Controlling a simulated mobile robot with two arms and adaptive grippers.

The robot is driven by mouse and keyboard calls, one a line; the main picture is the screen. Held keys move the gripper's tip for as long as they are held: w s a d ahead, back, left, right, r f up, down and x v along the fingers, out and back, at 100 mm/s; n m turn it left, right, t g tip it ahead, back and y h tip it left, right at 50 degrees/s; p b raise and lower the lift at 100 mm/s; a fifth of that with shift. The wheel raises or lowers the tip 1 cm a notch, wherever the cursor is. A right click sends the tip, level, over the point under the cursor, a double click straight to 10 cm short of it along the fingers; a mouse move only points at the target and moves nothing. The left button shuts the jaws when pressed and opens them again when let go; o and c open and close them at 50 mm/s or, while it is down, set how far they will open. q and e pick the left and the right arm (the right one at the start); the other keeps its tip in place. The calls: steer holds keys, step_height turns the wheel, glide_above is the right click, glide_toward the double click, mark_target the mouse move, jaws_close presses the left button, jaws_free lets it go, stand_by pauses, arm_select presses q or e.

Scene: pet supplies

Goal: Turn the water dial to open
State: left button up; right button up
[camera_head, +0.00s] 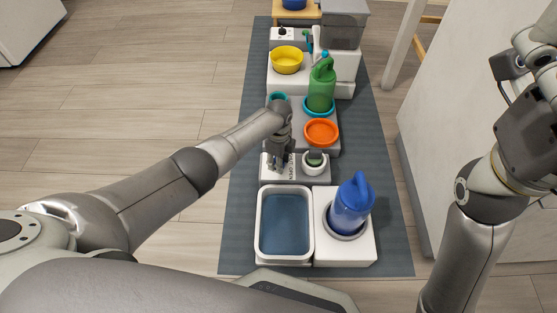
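A low white and grey unit (308,176) on the mat carries dark lettering that seems to read OPEN. My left gripper (276,166) points down over the left part of this unit, beside the lettering. The water dial itself cannot be made out; the gripper covers that spot. I cannot tell whether the fingers touch or hold anything. A small white round cup with a green top (314,162) sits on the right of the same unit. My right arm is raised at the right edge, away from the unit, and its gripper cannot be clearly made out.
A white basin of water (259,225) and a blue jug (352,205) stand in front. Behind are an orange bowl (321,132), a green jug (321,88), a yellow bowl (286,60) and a grey bin (343,28). A white cabinet (440,110) stands right. Floor left is clear.

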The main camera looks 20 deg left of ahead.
arm_select(q)
steer(key=o, duration=1)
steer(key=shift+o, duration=0.2)
steer(key=shift+r, duration=0.15)
step_height(320, 180, up, 12)
steer(key=shift+d, duration=0.1)
stand_by(0.4)
